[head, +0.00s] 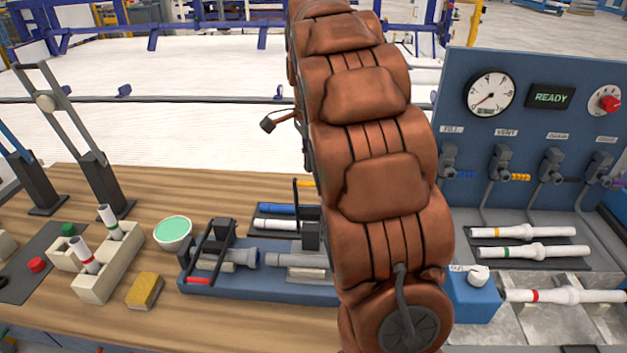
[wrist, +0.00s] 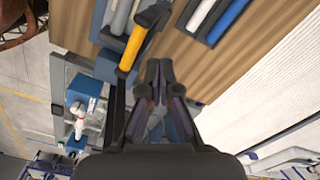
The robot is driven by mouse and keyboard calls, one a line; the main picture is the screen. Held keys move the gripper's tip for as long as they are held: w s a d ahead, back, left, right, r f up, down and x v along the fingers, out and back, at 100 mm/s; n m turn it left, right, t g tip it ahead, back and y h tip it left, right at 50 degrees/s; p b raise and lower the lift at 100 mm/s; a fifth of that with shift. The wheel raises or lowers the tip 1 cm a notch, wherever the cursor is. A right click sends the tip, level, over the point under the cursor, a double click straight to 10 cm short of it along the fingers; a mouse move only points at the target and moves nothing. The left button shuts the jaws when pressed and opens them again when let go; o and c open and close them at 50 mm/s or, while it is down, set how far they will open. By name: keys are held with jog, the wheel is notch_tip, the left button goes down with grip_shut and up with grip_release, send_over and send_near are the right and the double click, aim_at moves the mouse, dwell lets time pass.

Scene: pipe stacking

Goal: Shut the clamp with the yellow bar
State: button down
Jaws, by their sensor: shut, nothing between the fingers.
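The clamp with the yellow bar (head: 306,184) is at the right part of the blue fixture (head: 250,286) in the head view. Its dark arm stands upright with the yellow bar at the top, partly hidden behind my arm. In the wrist view the yellow bar (wrist: 132,47) lies just left of my gripper (wrist: 159,66). My gripper's fingertips are together with nothing between them. Whether they touch the bar I cannot tell. In the head view my gripper is hidden by my arm. Grey pipe pieces (head: 298,260) lie in the fixture.
A second clamp with a red bar (head: 198,281) is at the fixture's left, its bar low at the front. A tray with blue and white pipes (head: 262,224) lies behind. A green-topped round dish (head: 173,231), yellow sponge (head: 144,291) and pipe rack (head: 96,287) stand left.

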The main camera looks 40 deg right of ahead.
aim_at(309, 182)
jog(key=shift+f, duration=0.2)
dwell(0.5)
notch_tip(309, 182, down, 3)
jog(key=shift+b, duration=0.75)
jog(key=shift+s+a, duration=0.1)
jog(key=shift+s, duration=0.05)
jog(key=shift+s+a+f+b, duration=0.2)
jog(key=shift+s+a+b, duration=0.4)
jog(key=shift+s+a, duration=0.45)
jog(key=shift+s, duration=0.15)
jog(key=shift+s+a+f+b, duration=0.25)
jog(key=shift+s+a+b, duration=0.2)
jog(key=shift+s+a, duration=0.35)
jog(key=shift+s, duration=0.15)
